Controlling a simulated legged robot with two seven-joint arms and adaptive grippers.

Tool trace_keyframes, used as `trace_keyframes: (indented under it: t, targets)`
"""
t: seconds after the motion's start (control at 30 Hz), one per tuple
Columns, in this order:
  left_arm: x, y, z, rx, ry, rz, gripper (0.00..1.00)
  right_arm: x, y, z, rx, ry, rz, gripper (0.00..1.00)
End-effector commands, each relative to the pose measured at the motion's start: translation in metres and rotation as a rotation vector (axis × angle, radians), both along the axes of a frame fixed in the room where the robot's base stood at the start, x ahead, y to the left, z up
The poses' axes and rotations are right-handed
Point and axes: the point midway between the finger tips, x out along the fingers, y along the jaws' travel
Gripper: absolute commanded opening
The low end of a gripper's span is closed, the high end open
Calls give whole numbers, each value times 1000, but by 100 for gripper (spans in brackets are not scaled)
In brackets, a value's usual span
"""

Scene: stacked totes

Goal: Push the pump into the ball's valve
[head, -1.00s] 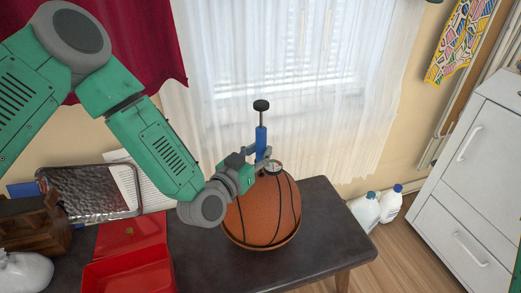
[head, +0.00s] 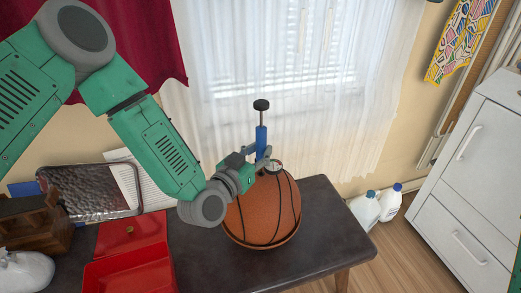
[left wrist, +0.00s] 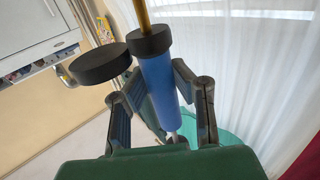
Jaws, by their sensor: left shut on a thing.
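The orange basketball (head: 262,212) with black seams sits on the dark table. The blue pump (head: 261,137) stands upright above the ball's top, with a black handle knob (head: 261,105) raised on its rod. A small round gauge (head: 274,166) shows beside the pump's lower end. My left gripper (head: 263,155) is shut on the pump just above the ball. In the left wrist view the blue pump body (left wrist: 156,88) stands between the fingers. The valve and the pump's tip are hidden, so I cannot tell whether they touch. My right gripper is not in view.
A red open box (head: 128,270), a metal tray (head: 92,190) and a wooden caddy (head: 30,228) lie at the left of the dark table (head: 325,225). White jugs (head: 366,210) stand on the floor by the wall. A white cabinet (head: 470,190) stands at right.

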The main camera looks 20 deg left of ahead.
Motion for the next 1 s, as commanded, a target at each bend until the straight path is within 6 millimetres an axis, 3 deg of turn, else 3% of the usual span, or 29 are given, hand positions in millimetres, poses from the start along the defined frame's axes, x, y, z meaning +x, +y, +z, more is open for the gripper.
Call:
trace_keyframes:
  t: [1.0]
  targets:
    - [0, 0, -22, 0, 0, 0, 0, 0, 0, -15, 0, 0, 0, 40]
